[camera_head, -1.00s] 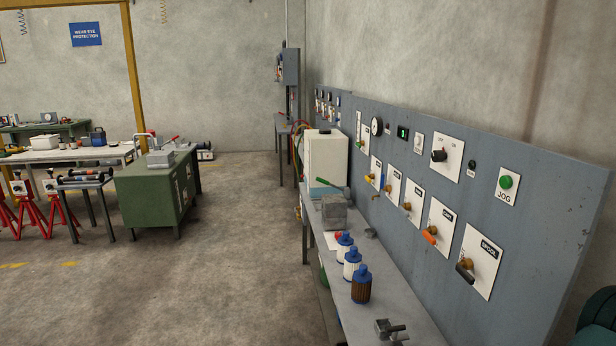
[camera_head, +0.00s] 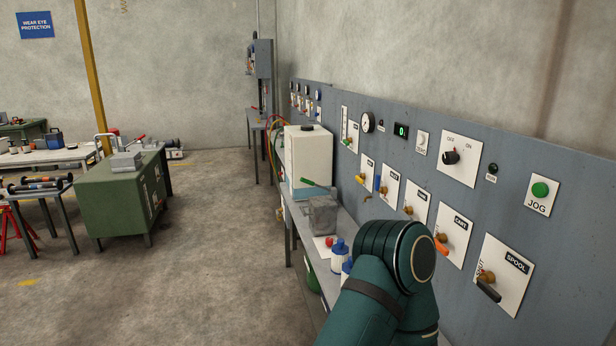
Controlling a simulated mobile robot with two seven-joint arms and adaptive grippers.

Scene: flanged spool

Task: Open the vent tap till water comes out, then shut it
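A row of taps on white label plates runs along the grey wall panel (camera_head: 480,150). The nearest is the spool tap (camera_head: 487,281) with a black handle; left of it is the cart tap (camera_head: 441,239) with an orange handle. Farther along are smaller taps, including one with a yellow handle (camera_head: 361,178) and one with a blue handle (camera_head: 378,184). Their labels are too small to read, so I cannot tell which is the vent tap. A small brass spout (camera_head: 367,199) sticks out below the yellow handle. No water shows. Neither gripper is in view.
My teal arm link fills the lower middle and hides part of the bench (camera_head: 300,240). A white tank (camera_head: 308,158), a grey block (camera_head: 322,214) and blue-capped bottles (camera_head: 338,250) stand on the bench. A green cabinet (camera_head: 120,200) stands left; floor between is clear.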

